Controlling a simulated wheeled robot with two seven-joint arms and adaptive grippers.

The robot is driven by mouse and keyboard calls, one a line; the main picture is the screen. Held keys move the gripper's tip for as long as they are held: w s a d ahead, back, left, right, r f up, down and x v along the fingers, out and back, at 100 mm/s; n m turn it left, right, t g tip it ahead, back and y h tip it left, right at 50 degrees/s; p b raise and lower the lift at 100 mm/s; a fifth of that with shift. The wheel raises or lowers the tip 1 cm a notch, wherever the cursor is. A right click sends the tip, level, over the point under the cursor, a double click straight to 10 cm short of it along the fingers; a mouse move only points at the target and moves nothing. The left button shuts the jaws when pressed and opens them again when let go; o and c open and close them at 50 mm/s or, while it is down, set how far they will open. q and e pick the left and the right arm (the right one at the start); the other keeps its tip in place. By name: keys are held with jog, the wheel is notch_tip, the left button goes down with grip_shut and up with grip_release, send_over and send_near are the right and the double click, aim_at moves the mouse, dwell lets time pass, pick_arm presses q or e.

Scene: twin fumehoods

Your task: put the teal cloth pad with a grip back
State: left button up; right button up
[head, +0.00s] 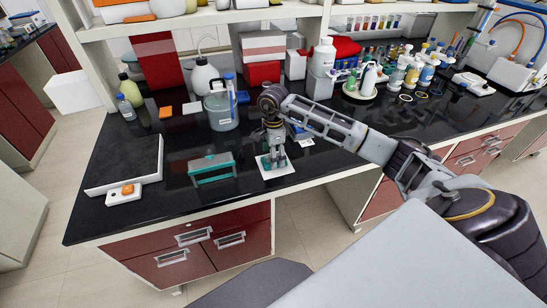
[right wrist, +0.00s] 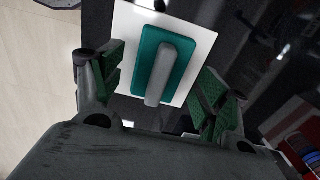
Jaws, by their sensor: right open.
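The teal cloth pad (right wrist: 178,50) with a grey grip (right wrist: 160,78) lies flat on a white square (right wrist: 130,20) on the dark bench top. In the head view the teal pad (head: 266,163) shows only partly beneath my right gripper (head: 273,155). My right gripper points down over the pad, and in the right wrist view its open green-lined fingers (right wrist: 163,85) stand on either side of the grip, apart from it. My left gripper is not in view.
A teal stand (head: 212,170) is left of the pad. A clear container (head: 221,112) stands behind it. A dark slab (head: 125,166) and a white device with an orange top (head: 124,194) are further left. The bench's front edge is close to the white square.

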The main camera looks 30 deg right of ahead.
notch_tip(320, 180, up, 9)
jog(key=shift+r+b, duration=0.1)
jog(key=shift+b, duration=0.5)
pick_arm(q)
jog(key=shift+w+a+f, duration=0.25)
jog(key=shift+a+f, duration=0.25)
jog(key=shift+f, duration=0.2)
pick_arm(e)
jog(key=shift+r, duration=0.65)
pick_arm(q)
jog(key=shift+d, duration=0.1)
pick_arm(e)
jog(key=shift+d, duration=0.1)
